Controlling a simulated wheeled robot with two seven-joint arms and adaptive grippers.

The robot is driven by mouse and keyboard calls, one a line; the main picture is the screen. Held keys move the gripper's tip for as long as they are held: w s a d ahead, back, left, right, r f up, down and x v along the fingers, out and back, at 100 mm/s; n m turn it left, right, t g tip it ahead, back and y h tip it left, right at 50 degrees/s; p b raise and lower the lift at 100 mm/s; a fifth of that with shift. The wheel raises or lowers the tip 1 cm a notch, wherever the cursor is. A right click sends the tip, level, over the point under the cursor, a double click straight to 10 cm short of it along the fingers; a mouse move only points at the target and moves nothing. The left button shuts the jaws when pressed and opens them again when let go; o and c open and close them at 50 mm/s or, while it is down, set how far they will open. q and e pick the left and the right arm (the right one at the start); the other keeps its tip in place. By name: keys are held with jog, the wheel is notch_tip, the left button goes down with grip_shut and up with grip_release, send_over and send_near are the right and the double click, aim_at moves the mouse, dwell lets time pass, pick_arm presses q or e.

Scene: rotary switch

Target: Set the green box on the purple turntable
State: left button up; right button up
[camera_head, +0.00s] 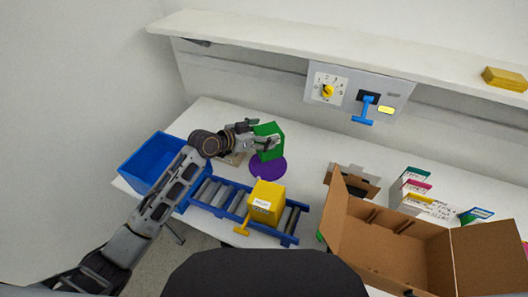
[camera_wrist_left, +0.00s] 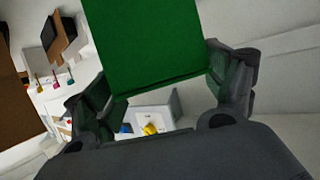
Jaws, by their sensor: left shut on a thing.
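The green box (camera_head: 266,131) is between the fingers of my left gripper (camera_head: 263,135), which is shut on it. In the left wrist view the green box (camera_wrist_left: 155,45) fills the top middle, with a finger against each side. The purple turntable (camera_head: 267,171) is a flat disc on the table. The box is over its far part and hides some of it. I cannot tell whether the box's bottom touches the disc. My right gripper is not in view.
A yellow box (camera_head: 266,199) sits on the blue roller conveyor (camera_head: 218,194) in front of the turntable. A blue bin (camera_head: 150,160) stands left, an open cardboard box (camera_head: 390,240) right. A wall panel (camera_head: 357,92) with a yellow knob (camera_head: 327,91) is behind.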

pick_arm(q)
jog(key=shift+f, duration=1.9)
jog(key=shift+f, duration=1.9)
jog(key=shift+f, duration=0.15)
jog(key=o, duration=1.4)
jog(key=shift+v, duration=1.1)
jog(key=shift+b+v, duration=0.5)
jog(key=shift+v, duration=4.45)
